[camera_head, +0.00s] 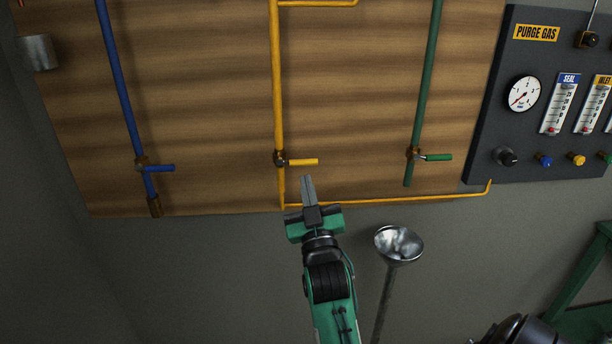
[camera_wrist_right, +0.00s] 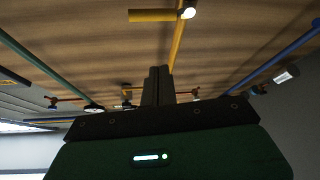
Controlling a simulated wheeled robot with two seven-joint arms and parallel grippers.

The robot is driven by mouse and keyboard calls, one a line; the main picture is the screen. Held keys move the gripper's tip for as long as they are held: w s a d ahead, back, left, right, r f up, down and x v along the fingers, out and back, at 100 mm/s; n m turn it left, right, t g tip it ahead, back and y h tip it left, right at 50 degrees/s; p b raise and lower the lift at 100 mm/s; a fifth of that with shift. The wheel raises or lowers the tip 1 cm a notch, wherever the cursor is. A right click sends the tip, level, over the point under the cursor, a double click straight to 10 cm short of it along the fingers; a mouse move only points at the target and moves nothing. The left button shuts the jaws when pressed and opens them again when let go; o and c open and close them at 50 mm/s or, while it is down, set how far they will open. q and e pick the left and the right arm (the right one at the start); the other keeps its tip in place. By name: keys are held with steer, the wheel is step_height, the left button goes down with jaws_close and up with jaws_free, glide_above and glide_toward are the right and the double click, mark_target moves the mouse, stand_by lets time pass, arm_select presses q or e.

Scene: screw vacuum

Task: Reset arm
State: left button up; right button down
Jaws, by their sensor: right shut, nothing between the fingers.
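My right gripper (camera_head: 308,180) is in the lower middle of the head view, on a green and black arm that comes up from the bottom. Its two fingers are together, with nothing between them, and point up. In the picture, the tips are just below the yellow valve handle (camera_head: 303,162); I see no grip on it. In the right wrist view the closed dark fingers (camera_wrist_right: 158,72) stand up from the wide dark gripper body. My left gripper is not in view.
A wooden panel (camera_head: 200,100) carries a blue pipe (camera_head: 117,75), a yellow pipe (camera_head: 276,80) and a green pipe (camera_head: 427,75) with valve handles. A metal funnel (camera_head: 399,244) on a stand is right of my arm. A dark gauge panel (camera_head: 520,80) is at upper right.

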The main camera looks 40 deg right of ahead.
steer(key=shift+s+a+f, duration=0.2)
steer(key=shift+s+a, duration=0.1)
steer(key=shift+s, duration=0.1)
steer(key=shift+f, duration=0.1)
